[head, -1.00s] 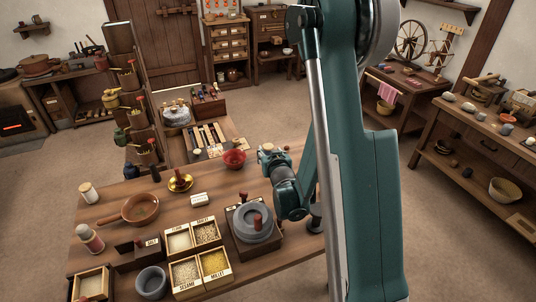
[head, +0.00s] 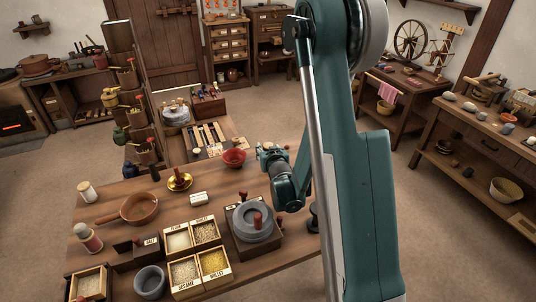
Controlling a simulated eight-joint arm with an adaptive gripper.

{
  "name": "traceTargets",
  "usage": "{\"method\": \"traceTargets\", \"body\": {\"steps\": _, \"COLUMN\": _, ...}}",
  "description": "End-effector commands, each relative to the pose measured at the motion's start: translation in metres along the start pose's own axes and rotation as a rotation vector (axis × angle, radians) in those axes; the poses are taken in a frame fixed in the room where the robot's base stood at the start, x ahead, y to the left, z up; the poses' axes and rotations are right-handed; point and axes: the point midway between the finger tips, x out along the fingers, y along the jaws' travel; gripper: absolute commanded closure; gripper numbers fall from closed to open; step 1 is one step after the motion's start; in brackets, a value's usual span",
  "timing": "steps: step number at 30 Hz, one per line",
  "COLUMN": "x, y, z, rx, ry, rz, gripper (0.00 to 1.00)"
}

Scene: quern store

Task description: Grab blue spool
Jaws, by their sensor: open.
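My gripper (head: 268,157) is at the far right part of the wooden table (head: 155,185), just right of the red bowl. It is small and seen partly from behind, with the sensor-end jaws hard to make out; it is open. A small thing with a pale round top (head: 267,146) shows right at the gripper's far side. It may be the blue spool, but its body is mostly hidden by the gripper, and I cannot tell whether they touch. No other blue spool can be clearly made out.
The red bowl (head: 234,157) stands close left of the gripper. A quern (head: 252,224) with a red handle stands nearer. Grain boxes (head: 185,272), a brown pan (head: 140,208) and a brass candle holder (head: 179,181) are further left. My arm hides the table's right end.

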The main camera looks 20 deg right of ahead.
Motion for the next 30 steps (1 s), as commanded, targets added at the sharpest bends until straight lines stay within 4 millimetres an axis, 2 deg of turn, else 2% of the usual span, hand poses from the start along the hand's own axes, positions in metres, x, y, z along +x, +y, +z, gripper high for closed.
{"method": "traceTargets", "body": {"steps": 3, "x": 0.015, "y": 0.0, "z": 0.003, "rx": 0.0, "ry": 0.0, "rz": 0.0, "gripper": 0.56}}
{"method": "traceTargets", "body": {"steps": 9, "x": 0.029, "y": 0.0, "z": 0.002, "rx": -0.001, "ry": 0.0, "rz": 0.0, "gripper": 0.56}}
{"method": "traceTargets", "body": {"steps": 26, "x": 0.029, "y": 0.0, "z": 0.001, "rx": 0.0, "ry": 0.0, "rz": 0.0, "gripper": 0.56}}
{"method": "traceTargets", "body": {"steps": 30, "x": 0.029, "y": 0.0, "z": 0.001, "rx": 0.0, "ry": 0.0, "rz": 0.0, "gripper": 0.74}}
